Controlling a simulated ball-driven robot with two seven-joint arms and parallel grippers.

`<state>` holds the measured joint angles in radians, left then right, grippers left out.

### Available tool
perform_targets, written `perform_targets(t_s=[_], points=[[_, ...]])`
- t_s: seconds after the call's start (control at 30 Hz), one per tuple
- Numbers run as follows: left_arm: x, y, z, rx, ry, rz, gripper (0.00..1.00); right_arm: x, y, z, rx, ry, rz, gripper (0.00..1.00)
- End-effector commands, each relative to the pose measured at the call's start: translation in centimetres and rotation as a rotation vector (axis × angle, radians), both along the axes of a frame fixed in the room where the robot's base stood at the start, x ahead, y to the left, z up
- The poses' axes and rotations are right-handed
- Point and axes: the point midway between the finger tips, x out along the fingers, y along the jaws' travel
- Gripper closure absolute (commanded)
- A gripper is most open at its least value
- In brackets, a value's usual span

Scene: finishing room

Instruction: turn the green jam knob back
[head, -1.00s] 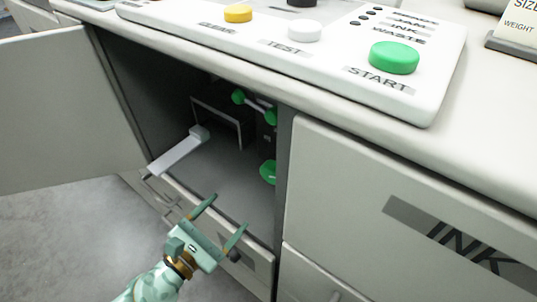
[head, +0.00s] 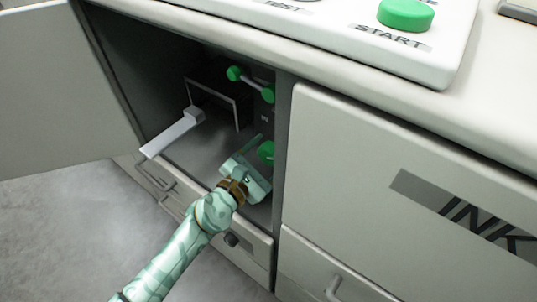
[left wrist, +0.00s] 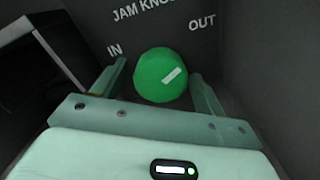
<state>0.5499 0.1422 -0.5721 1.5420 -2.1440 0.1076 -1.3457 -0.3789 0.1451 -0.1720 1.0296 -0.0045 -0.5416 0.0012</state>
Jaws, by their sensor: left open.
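The green jam knob (head: 266,152) sits low on the right inner wall of the open compartment, partly behind my gripper in the head view. In the left wrist view the knob (left wrist: 161,75) is round, with a pale mark slanting up to the right on its face. The label above it reads JAM KNO, with IN to the left and OUT to the right. My left gripper (left wrist: 158,88) is open, with a finger on each side of the knob; I cannot tell whether they touch it. It also shows inside the compartment in the head view (head: 257,158). My right gripper is not in view.
A green-ended handle (head: 251,84) is above the knob. A grey lever (head: 172,136) sticks out at the compartment's left. The open door (head: 60,90) stands at the left, and the closed INK panel (head: 370,180) is at the right.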

Motion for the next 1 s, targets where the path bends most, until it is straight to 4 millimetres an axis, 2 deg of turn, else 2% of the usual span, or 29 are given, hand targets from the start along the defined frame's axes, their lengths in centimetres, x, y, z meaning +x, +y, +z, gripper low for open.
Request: perform_targets(t_s=[0.37, 0.5, 0.53, 0.87, 1.0], points=[[0.53, -0.38, 0.08, 0.001, -0.001, 0.000, 0.28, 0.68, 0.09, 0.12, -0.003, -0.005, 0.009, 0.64], [0.51, -0.37, 0.07, 0.000, 0.000, 0.000, 0.66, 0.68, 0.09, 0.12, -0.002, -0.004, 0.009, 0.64], [0.51, -0.37, 0.07, -0.001, -0.001, 0.000, 0.71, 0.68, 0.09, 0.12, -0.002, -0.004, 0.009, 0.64], [0.48, -0.37, 0.07, -0.025, 0.018, 0.000, 0.71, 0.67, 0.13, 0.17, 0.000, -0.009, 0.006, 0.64], [0.48, -0.38, 0.08, -0.075, 0.055, 0.001, 0.71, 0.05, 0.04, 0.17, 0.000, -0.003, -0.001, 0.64]])
